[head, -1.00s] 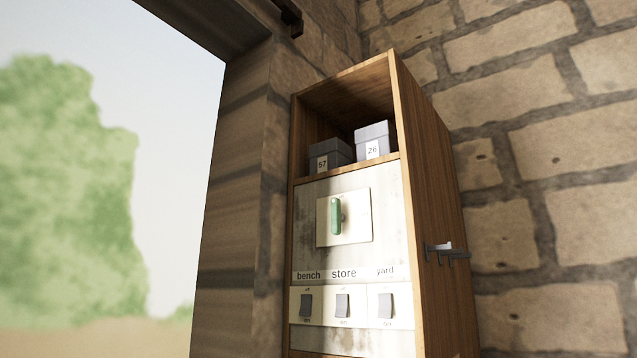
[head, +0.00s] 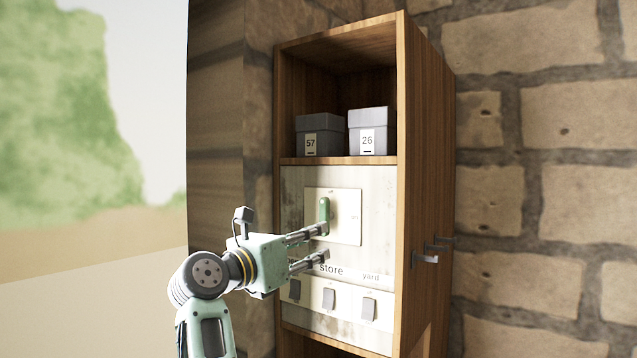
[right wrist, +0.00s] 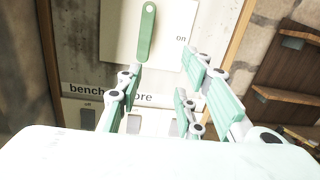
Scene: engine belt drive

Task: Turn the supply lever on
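The green supply lever (head: 324,212) stands upright on a pale square plate (head: 347,216) on the cabinet panel. It also shows in the right wrist view (right wrist: 147,32), with "on" printed to the right of it. My right gripper (head: 325,243) is open and empty, its two fingers apart. In the head view its upper finger overlaps the plate just below the lever. In the right wrist view the fingers (right wrist: 160,80) lie below the lever's lower end; I cannot tell whether either touches it. My left gripper is not in view.
Three grey switches sit below, under labels; "store" (head: 331,270) and "yard" (head: 371,277) show in the head view. Grey boxes 57 (head: 319,136) and 26 (head: 369,132) stand on the shelf above. Hooks (head: 427,258) stick out from the cabinet's right side (head: 428,150).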

